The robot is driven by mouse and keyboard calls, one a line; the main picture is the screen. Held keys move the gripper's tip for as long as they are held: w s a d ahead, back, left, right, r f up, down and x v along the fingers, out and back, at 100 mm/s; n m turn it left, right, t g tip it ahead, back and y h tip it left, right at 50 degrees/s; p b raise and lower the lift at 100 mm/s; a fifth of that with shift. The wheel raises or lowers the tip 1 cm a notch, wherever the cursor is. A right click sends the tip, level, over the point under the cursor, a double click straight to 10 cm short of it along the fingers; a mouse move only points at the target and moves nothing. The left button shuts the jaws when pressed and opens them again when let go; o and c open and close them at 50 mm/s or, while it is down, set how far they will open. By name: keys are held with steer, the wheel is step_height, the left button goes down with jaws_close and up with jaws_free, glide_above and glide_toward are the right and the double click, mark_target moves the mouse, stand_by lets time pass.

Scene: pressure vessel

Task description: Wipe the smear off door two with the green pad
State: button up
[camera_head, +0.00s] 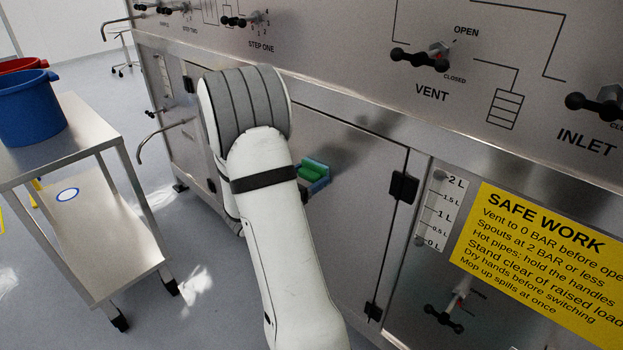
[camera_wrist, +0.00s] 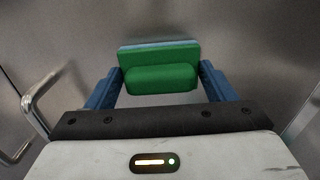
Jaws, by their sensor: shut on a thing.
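The green pad (camera_wrist: 161,77) is held between the blue fingers of my gripper (camera_wrist: 160,70) in the wrist view. A thin pale blue layer shows along its far edge, towards the steel. In the head view the pad (camera_head: 315,168) is close in front of a steel cabinet door (camera_head: 350,220); I cannot tell whether it touches. My arm hides the left part of that door. No door number is readable.
Black hinges (camera_head: 403,187) are on the door's right edge. Valve knobs (camera_head: 421,57) line the panel above. A steel cart (camera_head: 100,130) with a blue bucket (camera_head: 30,107) stands at left.

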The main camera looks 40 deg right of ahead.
steer(key=shift+w, duration=1.6)
steer(key=shift+a+r+p, duration=0.1)
steer(key=shift+r+p, duration=0.2)
steer(key=shift+p, duration=0.15)
steer(key=shift+r, duration=0.1)
steer(key=shift+s+d+b, duration=0.15)
steer(key=shift+s, duration=1.85)
steer(key=shift+s+d+b, duration=0.1)
steer(key=shift+s+d, duration=0.1)
steer(key=shift+s, duration=1.8)
steer(key=shift+s+d+b, duration=0.15)
steer(key=shift+s, duration=1.85)
steer(key=shift+w+a+p, duration=0.15)
steer(key=shift+w+p, duration=0.05)
steer(key=shift+w, duration=1.8)
steer(key=shift+w+a+p, duration=0.2)
steer(key=shift+w+p, duration=0.05)
steer(key=shift+w, duration=1.75)
steer(key=shift+w+a+p, duration=0.15)
steer(key=shift+w+p, duration=0.05)
steer(key=shift+w, duration=1.8)
steer(key=a, duration=0.6)
steer(key=shift+s, duration=0.25)
